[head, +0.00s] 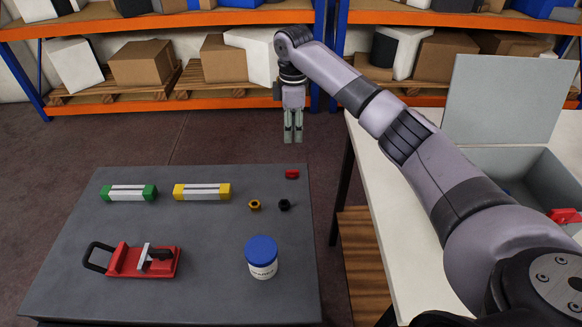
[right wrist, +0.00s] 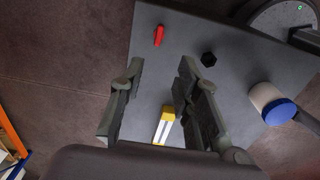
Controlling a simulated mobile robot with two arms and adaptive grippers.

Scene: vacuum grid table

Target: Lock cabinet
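A grey box with its lid raised (head: 502,98) stands on the white table at the right. A red part (head: 565,216) shows at its right side, partly cut by the frame edge. No other cabinet is evident. A small red piece (head: 291,174) lies near the far right corner of the grey table; it also shows in the right wrist view (right wrist: 158,36). My right gripper (head: 293,138) hangs pointing down beyond that corner, above and apart from the red piece. In the right wrist view its fingers (right wrist: 157,80) are spread with nothing between them. My left gripper is out of view.
The grey table (head: 200,235) holds a green-ended block (head: 129,193), a yellow-ended block (head: 202,192), a red clamp (head: 145,261), a blue-lidded jar (head: 262,258), and a brass nut (head: 254,205) and black nut (head: 284,205). The white table (head: 378,185) stands at the right.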

